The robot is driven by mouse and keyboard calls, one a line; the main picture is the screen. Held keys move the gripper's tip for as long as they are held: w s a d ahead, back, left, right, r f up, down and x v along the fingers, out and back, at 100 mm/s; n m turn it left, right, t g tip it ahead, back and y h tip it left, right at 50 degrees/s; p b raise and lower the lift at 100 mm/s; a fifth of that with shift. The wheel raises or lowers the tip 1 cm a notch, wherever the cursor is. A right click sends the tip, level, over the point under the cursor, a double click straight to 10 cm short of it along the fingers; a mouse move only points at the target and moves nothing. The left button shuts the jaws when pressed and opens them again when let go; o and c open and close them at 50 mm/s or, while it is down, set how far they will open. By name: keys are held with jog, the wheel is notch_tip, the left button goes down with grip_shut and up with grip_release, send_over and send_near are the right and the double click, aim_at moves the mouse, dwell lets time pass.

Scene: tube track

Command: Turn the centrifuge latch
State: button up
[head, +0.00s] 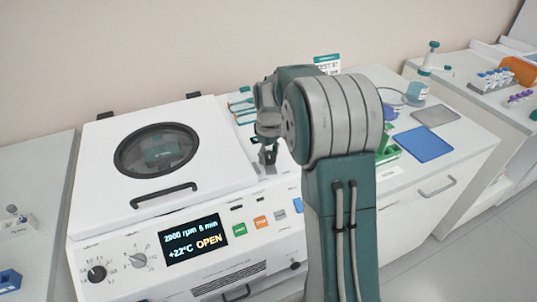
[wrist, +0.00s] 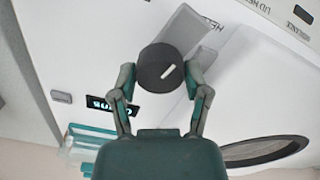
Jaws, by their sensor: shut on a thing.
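The white centrifuge (head: 90,235) stands on the bench, its lid (head: 105,150) lying down, with a round window and a black handle. My gripper (head: 268,158) is low over the panel right of the lid. In the wrist view, my gripper (wrist: 161,72) is shut on the round black latch knob (wrist: 158,62), one finger on each side. In the head view my gripper largely hides the knob.
To the right, a blue mat (head: 423,143), a grey mat (head: 435,115) and a green rack (head: 387,153) lie on the bench. Tube racks (head: 495,80) stand farther right.

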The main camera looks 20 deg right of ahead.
jog(key=m, duration=0.7)
jog(key=shift+s+f, duration=0.1)
jog(key=shift+f, duration=0.1)
jog(key=m, duration=0.4)
jog(key=shift+m, duration=2)
jog(key=shift+a, duration=0.1)
jog(key=o, duration=1.1)
jog(key=shift+o, duration=0.2)
jog(key=shift+r, duration=0.15)
